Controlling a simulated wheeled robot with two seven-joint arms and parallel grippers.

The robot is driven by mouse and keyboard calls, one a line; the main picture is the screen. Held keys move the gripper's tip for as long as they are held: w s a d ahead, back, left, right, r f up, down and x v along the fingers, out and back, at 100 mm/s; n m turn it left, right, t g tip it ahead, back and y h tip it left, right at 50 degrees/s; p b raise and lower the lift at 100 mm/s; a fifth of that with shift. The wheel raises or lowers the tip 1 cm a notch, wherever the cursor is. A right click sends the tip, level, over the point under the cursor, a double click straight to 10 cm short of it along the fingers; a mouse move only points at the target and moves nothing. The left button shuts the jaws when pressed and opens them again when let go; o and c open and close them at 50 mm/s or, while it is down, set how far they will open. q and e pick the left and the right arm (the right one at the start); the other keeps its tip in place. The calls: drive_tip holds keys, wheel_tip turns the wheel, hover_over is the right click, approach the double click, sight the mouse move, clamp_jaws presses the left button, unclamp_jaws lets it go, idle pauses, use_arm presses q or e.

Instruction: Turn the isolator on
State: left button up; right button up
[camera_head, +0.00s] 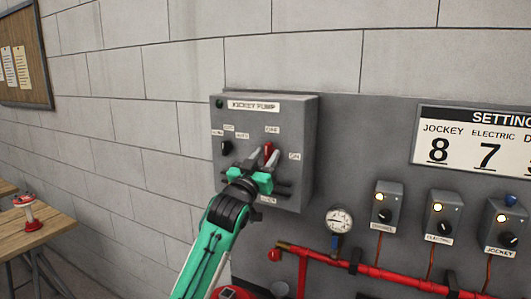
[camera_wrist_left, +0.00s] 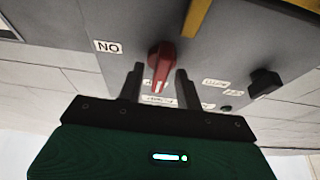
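The isolator is a red rotary handle (camera_head: 267,149) on the front of the grey JOCKEY PUMP box (camera_head: 302,120). It points up toward the upper label (camera_head: 272,129), and the ON label (camera_head: 294,156) is to its right. My left gripper (camera_head: 262,158) is at the box front, with one finger on each side of the handle. In the left wrist view, which is upside down, the red handle (camera_wrist_left: 161,62) lies between the two dark fingers (camera_wrist_left: 160,82). A gap shows on the left; the right finger is very close, and contact is unclear. My right gripper is out of view.
A black knob (camera_head: 226,147) is left of the handle on the same box. A gauge (camera_head: 340,220), red pipes (camera_head: 370,271) and small control boxes (camera_head: 388,206) are to the right. A wooden table (camera_head: 40,231) stands at the far left.

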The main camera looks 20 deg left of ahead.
use_arm(q)
drive_tip(key=shift+w, duration=0.1)
drive_tip(key=c, duration=0.6)
